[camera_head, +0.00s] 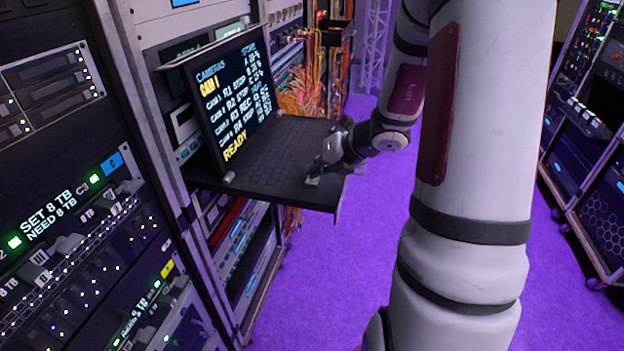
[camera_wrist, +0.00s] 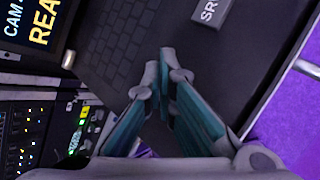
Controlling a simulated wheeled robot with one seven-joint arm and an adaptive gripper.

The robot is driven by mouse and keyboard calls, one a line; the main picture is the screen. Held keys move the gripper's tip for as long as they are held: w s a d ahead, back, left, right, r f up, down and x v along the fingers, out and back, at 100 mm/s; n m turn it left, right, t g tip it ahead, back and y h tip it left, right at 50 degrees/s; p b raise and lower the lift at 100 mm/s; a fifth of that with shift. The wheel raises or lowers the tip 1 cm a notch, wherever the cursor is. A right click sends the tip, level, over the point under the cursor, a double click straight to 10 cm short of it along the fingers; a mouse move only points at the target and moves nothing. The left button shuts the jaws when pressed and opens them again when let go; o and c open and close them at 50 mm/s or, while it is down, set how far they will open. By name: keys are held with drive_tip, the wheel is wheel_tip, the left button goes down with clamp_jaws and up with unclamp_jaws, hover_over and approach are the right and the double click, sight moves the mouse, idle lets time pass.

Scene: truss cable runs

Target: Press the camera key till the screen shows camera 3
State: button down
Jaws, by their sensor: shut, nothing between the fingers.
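The screen (camera_head: 235,95) stands open on a pulled-out keyboard tray. It reads CAMERAS, with CAM 1 in yellow, a list of camera lines below, and READY at the bottom. Only a corner of the screen (camera_wrist: 30,25) shows in the wrist view. A grey key (camera_wrist: 211,11) with letters starting SR is cut off by the top edge of the wrist view; whether it is the camera key I cannot tell. My gripper (camera_wrist: 166,60) is shut and empty over the tray. In the wrist view its tips appear apart from the grey key. In the head view my gripper (camera_head: 317,172) is near the tray's right end.
The black keyboard tray (camera_head: 285,135) juts from the rack over purple floor (camera_head: 330,270). A rack with drive bays (camera_head: 90,235) stands at left. Orange cables (camera_head: 305,90) hang behind the tray. Another rack (camera_head: 590,150) stands at far right.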

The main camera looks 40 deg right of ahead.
idle(0.6)
drive_tip(key=shift+r+p, duration=0.65)
drive_tip(key=shift+r, duration=0.05)
drive_tip(key=shift+r, duration=0.1)
wheel_tip(320, 180, up, 5)
drive_tip(key=p, duration=0.4)
drive_tip(key=shift+s+p, duration=0.1)
drive_tip(key=shift+p, duration=0.2)
idle(3.1)
